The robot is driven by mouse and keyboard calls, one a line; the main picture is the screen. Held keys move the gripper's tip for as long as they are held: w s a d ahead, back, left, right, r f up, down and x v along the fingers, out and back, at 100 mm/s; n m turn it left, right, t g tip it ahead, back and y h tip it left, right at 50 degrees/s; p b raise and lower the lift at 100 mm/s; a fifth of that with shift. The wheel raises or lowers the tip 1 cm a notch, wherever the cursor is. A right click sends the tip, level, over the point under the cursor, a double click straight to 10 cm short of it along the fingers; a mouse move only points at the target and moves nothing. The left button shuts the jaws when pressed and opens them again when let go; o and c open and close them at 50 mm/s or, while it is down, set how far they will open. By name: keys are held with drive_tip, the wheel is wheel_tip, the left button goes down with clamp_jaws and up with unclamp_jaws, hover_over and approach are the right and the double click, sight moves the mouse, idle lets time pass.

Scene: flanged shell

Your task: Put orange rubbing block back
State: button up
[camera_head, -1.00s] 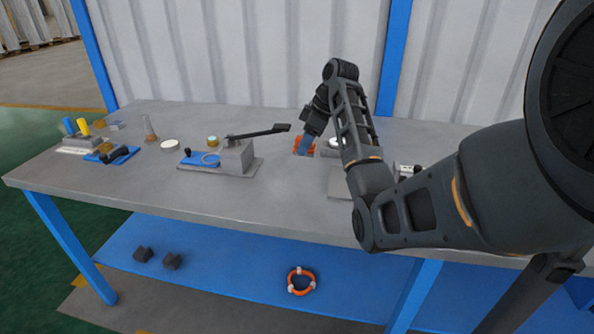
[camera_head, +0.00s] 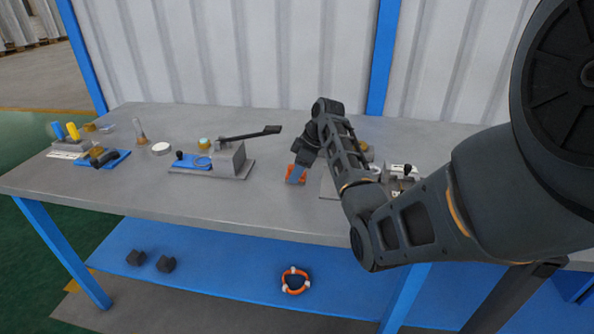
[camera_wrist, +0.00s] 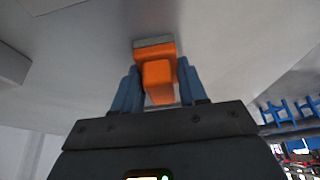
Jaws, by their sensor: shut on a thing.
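The orange rubbing block (camera_wrist: 158,76) is between the two blue fingers of my gripper (camera_wrist: 157,88) in the wrist view, with a grey face at its far end. My gripper is shut on it. In the head view the orange block (camera_head: 291,171) shows small beside the blue fingers of my gripper (camera_head: 296,174), at the middle of the grey workbench (camera_head: 230,200). The arm hides part of it. I cannot tell whether the block touches the bench top.
A grey fixture with a black lever (camera_head: 230,160) stands left of my gripper. A blue tray (camera_head: 103,158) and a white round lid (camera_head: 161,148) lie further left. A grey plate (camera_head: 330,188) is just right, partly behind my arm. An orange-white ring (camera_head: 295,281) lies on the lower shelf.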

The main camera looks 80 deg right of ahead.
drive_tip(key=o, duration=1)
drive_tip(key=shift+f, duration=0.1)
drive_tip(key=shift+p+v, duration=0.35)
drive_tip(key=shift+v, duration=5.8)
